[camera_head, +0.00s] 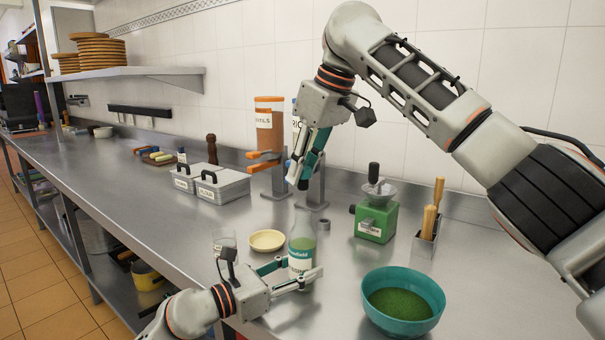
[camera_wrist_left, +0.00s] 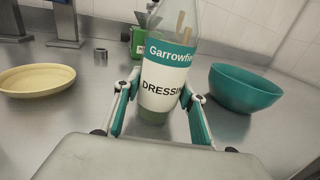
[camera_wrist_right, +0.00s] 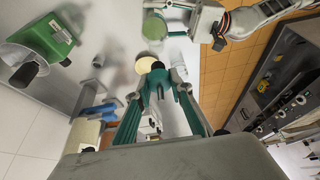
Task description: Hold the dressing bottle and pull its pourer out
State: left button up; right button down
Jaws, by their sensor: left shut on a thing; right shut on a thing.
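The dressing bottle (camera_head: 302,246) stands upright on the steel counter, clear above a teal and white label, with green contents. My left gripper (camera_head: 304,270) is shut around its lower body; the left wrist view shows a finger on each side of the label (camera_wrist_left: 165,75). The bottle's top is cut off there. My right gripper (camera_head: 305,178) is above the bottle, pointing down, its fingers shut on a small dark piece, the pourer (camera_wrist_right: 157,66), mostly hidden by the fingertips. In the right wrist view the bottle (camera_wrist_right: 154,27) appears beyond the fingertips, apart from them.
A teal bowl (camera_head: 403,297) with green contents stands right of the bottle. A pale yellow dish (camera_head: 267,240) and a clear glass (camera_head: 224,240) stand to its left. Behind are a green grinder (camera_head: 376,219), lidded metal containers (camera_head: 222,186) and an orange dispenser (camera_head: 269,128).

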pick_arm(q)
jog(key=o, duration=1.3)
